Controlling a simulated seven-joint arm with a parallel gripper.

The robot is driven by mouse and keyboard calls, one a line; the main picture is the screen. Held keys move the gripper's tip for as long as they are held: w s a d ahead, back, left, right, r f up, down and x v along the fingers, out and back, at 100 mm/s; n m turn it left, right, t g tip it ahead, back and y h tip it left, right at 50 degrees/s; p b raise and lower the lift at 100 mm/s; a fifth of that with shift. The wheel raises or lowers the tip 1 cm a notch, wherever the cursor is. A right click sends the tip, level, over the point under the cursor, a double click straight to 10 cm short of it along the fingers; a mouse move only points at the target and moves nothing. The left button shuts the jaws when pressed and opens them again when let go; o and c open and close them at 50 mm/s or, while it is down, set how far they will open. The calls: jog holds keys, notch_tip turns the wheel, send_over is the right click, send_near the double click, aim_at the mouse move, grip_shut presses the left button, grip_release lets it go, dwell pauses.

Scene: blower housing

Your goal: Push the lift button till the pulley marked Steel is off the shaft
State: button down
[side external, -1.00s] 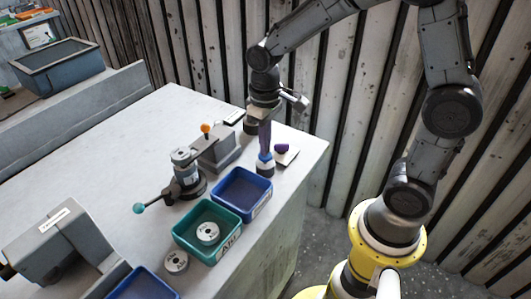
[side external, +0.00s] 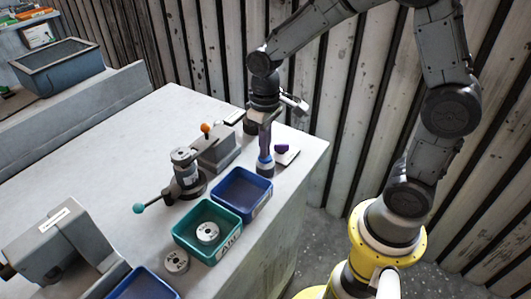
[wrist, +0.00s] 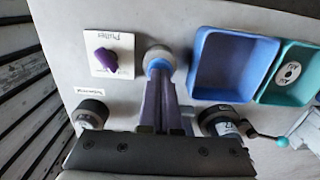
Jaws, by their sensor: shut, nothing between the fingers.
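My gripper (side external: 266,146) is shut and empty, pointing down over a round grey-and-blue button (side external: 266,168) on the bench. In the wrist view my fingertips (wrist: 160,82) overlap the near edge of this button (wrist: 158,55); I cannot tell whether they press it. A metallic pulley (side external: 184,157) sits on a dark upright fixture (side external: 188,184) with a teal-knobbed lever. It seems to show in the wrist view too (wrist: 222,124), partly behind my gripper. Its marking is too small to read.
A purple knob (wrist: 106,60) on a white plate marked Puller stands beside the button. A blue tray (side external: 243,207) and a green tray (side external: 183,237) holding a pulley (side external: 207,231) are nearby. An orange-knobbed grey unit (side external: 216,150) stands behind. Another pulley (side external: 176,261) lies on the bench.

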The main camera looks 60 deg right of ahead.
jog(key=shift+f, duration=0.45)
jog(key=shift+r, duration=0.95)
jog(key=shift+f, duration=0.1)
dwell(0.5)
